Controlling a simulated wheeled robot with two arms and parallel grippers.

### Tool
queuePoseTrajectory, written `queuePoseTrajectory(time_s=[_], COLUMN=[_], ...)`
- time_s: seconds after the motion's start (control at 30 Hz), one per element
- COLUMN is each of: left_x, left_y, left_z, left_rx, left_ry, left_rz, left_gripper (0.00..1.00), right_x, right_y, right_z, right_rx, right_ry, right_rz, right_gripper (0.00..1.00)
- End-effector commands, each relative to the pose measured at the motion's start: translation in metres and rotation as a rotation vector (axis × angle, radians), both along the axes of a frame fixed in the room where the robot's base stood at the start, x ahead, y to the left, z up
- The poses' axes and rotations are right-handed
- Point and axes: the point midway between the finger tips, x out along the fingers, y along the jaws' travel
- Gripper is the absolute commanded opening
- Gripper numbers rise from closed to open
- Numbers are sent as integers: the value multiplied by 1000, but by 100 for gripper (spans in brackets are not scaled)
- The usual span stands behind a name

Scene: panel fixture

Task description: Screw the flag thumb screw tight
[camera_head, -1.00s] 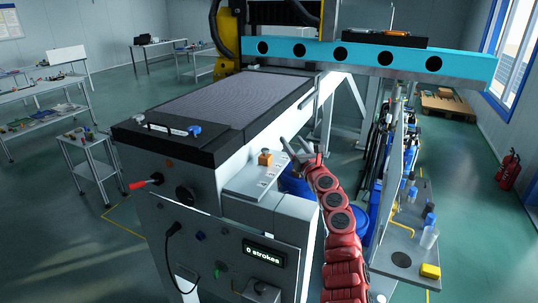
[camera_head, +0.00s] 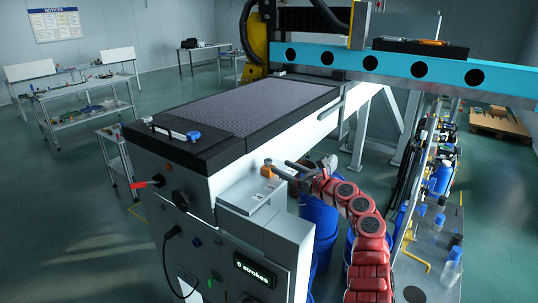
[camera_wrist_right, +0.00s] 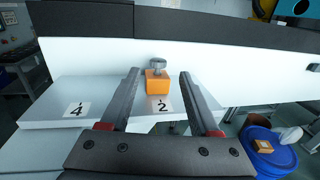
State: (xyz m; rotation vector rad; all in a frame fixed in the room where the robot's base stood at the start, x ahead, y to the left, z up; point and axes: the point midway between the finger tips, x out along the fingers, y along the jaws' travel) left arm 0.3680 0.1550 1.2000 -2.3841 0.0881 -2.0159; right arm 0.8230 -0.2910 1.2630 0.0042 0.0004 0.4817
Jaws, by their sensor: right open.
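A small orange block (camera_head: 267,172) stands on the pale side shelf of the machine. A grey metal screw head (camera_wrist_right: 157,62) sits on top of this block (camera_wrist_right: 157,83); I take it for the flag thumb screw. In the head view the screw (camera_head: 267,161) is tiny. My right gripper (camera_head: 281,167) is just right of the block, its fingers pointing left towards it. In the right wrist view the open fingers (camera_wrist_right: 159,72) lie either side of the block and screw, with gaps on both sides. Contact is not visible. My left gripper is not in view.
The shelf (camera_wrist_right: 100,100) bears number labels 4 and 2. The machine's white side wall (camera_wrist_right: 230,60) rises close behind the block. Blue drums (camera_head: 318,220) stand below, right of the shelf. A counter display (camera_head: 255,270) reads 0 strokes.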

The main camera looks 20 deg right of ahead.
Motion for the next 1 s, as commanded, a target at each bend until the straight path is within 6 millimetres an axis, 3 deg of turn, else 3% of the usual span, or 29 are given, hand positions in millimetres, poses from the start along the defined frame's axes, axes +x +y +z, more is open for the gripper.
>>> queuePoseTrajectory(time_s=[0.03,0.2,0.4,0.9,1.0], left_x=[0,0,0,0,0], left_y=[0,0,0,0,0], left_z=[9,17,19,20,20], left_rx=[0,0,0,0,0], left_ry=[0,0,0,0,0], left_rz=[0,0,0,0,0], left_gripper=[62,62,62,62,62], right_x=[10,37,56,66,65], right_y=[6,19,28,35,35], right_z=[9,6,2,0,0], right_rx=[7,5,7,-2,-2], right_ry=[-4,-2,-2,-1,-1], right_rz=[1,-1,-2,1,1], right_gripper=[62,62,62,62,46])
